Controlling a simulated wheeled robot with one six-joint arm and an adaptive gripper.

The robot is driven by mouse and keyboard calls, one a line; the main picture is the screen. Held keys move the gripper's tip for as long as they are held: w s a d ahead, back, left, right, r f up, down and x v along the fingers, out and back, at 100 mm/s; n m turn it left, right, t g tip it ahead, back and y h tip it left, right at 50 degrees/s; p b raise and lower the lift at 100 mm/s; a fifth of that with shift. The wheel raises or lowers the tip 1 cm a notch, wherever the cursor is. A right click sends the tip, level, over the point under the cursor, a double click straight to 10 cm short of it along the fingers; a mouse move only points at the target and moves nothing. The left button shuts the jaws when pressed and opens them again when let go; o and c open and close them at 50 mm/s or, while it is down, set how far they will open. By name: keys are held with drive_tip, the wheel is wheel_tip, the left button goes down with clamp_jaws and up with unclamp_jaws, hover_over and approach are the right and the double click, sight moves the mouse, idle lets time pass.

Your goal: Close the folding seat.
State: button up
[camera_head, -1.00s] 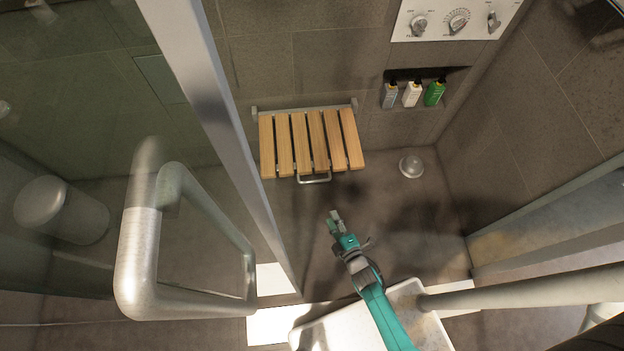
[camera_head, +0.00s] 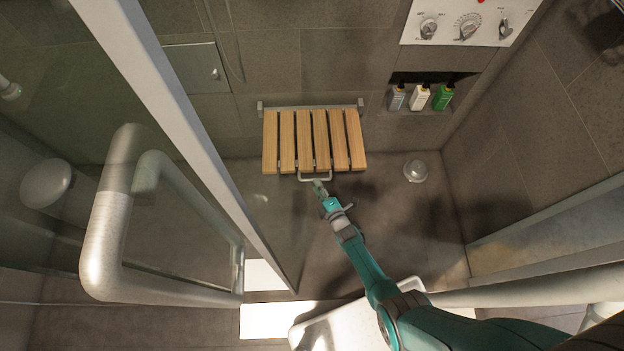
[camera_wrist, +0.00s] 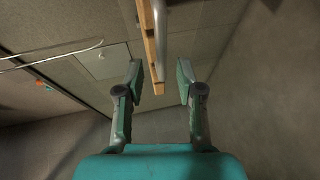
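The folding seat (camera_head: 312,140) has light wooden slats and hangs from a metal rail on the back wall, with its slats extending out from the wall. A grey metal loop handle (camera_head: 314,178) sticks out from its front edge. My gripper (camera_head: 320,188) is at this handle in the head view, though contact cannot be made out. In the wrist view my gripper (camera_wrist: 160,80) is open, its fingers apart. A wooden seat part (camera_wrist: 147,35) and a grey metal bar (camera_wrist: 160,35) reach down between the fingertips, with gaps visible on both sides.
A glass door with a large metal handle (camera_head: 105,230) stands at left. A shelf with several bottles (camera_head: 420,98) and a shower control panel (camera_head: 462,24) are on the back wall at right. A round drain-like object (camera_head: 415,171) is on the floor.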

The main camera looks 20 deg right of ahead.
drive_tip(key=shift+w+a+f, duration=0.1)
drive_tip(key=shift+w+f, duration=0.1)
drive_tip(key=shift+w, duration=0.85)
drive_tip(key=shift+w+a+f, duration=0.1)
drive_tip(key=shift+w+f, duration=0.05)
drive_tip(key=shift+w, duration=0.85)
clamp_jaws()
